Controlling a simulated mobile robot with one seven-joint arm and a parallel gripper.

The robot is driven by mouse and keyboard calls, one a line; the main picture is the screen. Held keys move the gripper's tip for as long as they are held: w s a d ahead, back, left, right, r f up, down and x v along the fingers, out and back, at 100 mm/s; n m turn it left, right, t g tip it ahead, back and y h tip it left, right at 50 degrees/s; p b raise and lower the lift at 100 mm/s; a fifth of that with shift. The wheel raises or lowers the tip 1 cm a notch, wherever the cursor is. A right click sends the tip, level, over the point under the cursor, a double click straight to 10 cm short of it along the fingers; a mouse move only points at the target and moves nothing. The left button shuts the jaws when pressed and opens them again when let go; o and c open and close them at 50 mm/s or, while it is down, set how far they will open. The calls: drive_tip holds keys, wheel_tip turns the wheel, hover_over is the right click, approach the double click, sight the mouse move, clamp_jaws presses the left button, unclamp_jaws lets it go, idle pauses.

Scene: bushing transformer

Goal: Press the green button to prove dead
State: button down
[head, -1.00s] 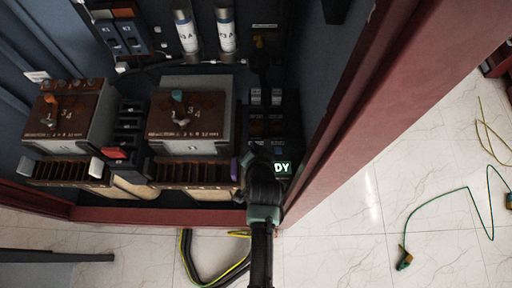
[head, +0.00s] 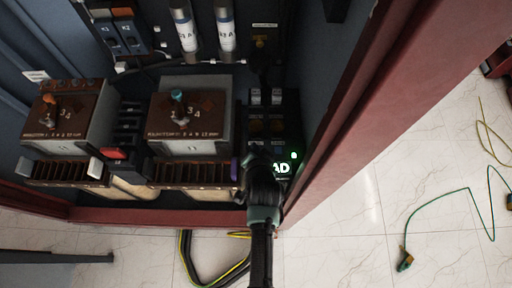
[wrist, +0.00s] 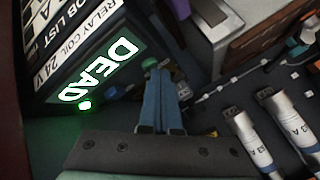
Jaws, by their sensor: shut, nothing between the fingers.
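In the wrist view, my gripper (wrist: 160,74) is shut and empty, its two blue fingers side by side. A small green round thing, which looks like the green button (wrist: 150,62), sits right at the fingertips. Whether they touch it or press it in, I cannot tell. The lit display (wrist: 101,71) reads "DEAD" on the dark device at the left. A green lamp (wrist: 84,105) glows beside it. In the head view, my arm covers part of the display (head: 282,169), leaving "AD" readable, and the lamp (head: 294,155) glows at its upper right. My arm hides the fingertips there.
A red cabinet frame (head: 345,130) rises close on the right. Two white-labelled cylinders (head: 226,33) and brown switch blocks (head: 190,118) are inside the cabinet. A green lead (head: 440,197) lies on the tiled floor at the right.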

idle(0.4)
drive_tip(key=shift+r+p, duration=0.8)
drive_tip(key=shift+p, duration=0.1)
wheel_tip(320, 180, up, 5)
drive_tip(key=p, duration=0.4)
drive_tip(key=shift+p, duration=0.4)
